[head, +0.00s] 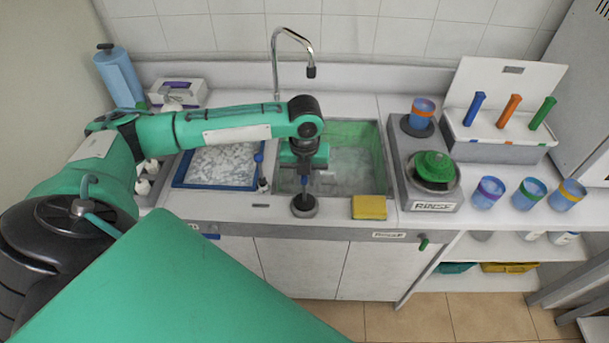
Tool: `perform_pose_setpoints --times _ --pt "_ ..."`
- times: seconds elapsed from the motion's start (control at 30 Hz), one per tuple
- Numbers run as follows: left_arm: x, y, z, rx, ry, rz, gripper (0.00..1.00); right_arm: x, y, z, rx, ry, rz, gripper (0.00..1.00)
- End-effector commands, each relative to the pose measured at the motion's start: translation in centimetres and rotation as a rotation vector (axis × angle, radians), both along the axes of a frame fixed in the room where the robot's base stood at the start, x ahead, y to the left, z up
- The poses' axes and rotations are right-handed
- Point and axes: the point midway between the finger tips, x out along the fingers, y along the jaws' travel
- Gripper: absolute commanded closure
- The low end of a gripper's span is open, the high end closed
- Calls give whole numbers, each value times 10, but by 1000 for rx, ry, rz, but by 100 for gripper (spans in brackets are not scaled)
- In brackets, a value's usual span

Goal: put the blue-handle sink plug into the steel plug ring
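My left gripper (303,190) points down over the front rim of the sink. Its dark fingertips are just above or at a round grey ring-like piece with a dark centre (304,209), which looks like the steel plug ring. The gripper hides much of this piece, and whether the fingers hold anything is too small to tell. My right gripper is out of view.
The sink basin (360,165) lies behind the gripper, under a tall tap (276,60). A yellow sponge (369,207) sits on the front rim to the right. A blue-rimmed tray (212,187) is left. The RINSE unit (434,207) and several cups stand right.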

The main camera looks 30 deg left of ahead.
Motion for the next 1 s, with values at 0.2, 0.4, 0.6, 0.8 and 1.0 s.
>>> perform_pose_setpoints --times 0.2,0.4,0.6,0.8,1.0 --pt "0 0 0 0 0 0 63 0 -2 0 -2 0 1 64" --pt "0 0 3 -1 -1 0 63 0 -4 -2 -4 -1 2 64" --pt "1 0 31 0 -5 0 63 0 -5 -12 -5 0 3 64" --pt "1 0 75 0 -5 0 63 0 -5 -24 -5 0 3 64" --pt "1 -1 108 -1 -3 0 63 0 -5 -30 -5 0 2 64"
